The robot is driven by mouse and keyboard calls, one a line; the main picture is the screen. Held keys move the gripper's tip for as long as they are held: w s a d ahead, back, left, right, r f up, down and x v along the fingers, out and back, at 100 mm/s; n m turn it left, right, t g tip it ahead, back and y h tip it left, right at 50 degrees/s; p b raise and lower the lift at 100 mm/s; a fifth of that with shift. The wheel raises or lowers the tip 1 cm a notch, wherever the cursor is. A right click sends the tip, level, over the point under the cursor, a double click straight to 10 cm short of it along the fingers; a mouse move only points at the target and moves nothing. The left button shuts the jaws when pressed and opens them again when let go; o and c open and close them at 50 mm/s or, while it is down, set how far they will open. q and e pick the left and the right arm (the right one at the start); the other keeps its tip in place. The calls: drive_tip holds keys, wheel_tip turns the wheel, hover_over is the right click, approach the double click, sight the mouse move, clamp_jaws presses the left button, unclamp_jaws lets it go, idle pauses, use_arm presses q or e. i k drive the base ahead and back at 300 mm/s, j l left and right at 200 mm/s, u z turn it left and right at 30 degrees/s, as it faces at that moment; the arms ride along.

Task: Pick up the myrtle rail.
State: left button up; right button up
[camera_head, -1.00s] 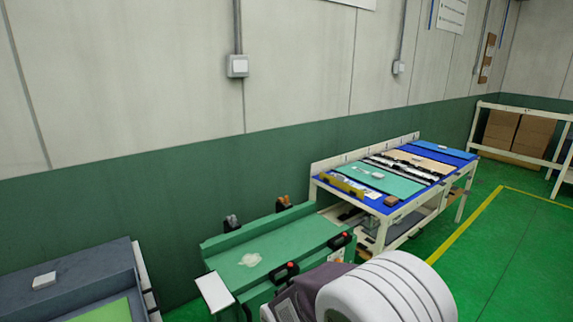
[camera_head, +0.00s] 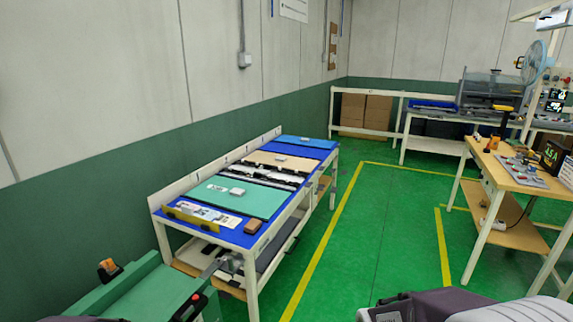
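No piece that I can clearly tell as the myrtle rail shows; things are small at this distance. A long table with a blue top (camera_head: 160,217) stands along the left wall. On it, from near to far, lie a white printed strip with a yellow edge piece, a teal mat (camera_head: 262,201), long dark and light strips (camera_head: 268,176), a tan mat and a blue mat. Small white blocks lie on the mats, and a brown block (camera_head: 253,226) lies at the near corner.
A green bench (camera_head: 135,292) with a red knob stands at the lower left. A wooden workbench (camera_head: 508,178) with tools and a small screen stands at the right. Cardboard boxes (camera_head: 365,110) sit at the back. Green floor with yellow lines is clear between.

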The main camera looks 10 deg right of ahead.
sight(303, 177)
drive_tip(key=i+l+z, duration=0.3)
drive_tip(key=i+z, duration=0.15)
drive_tip(key=i, duration=0.4)
drive_tip(key=i+z, duration=0.45)
drive_tip(key=i, duration=0.45)
drive_tip(key=i+u, duration=0.7)
drive_tip(key=i, duration=0.2)
drive_tip(key=i+l+u, duration=0.2)
drive_tip(key=i+u, duration=0.5)
drive_tip(key=i, duration=0.15)
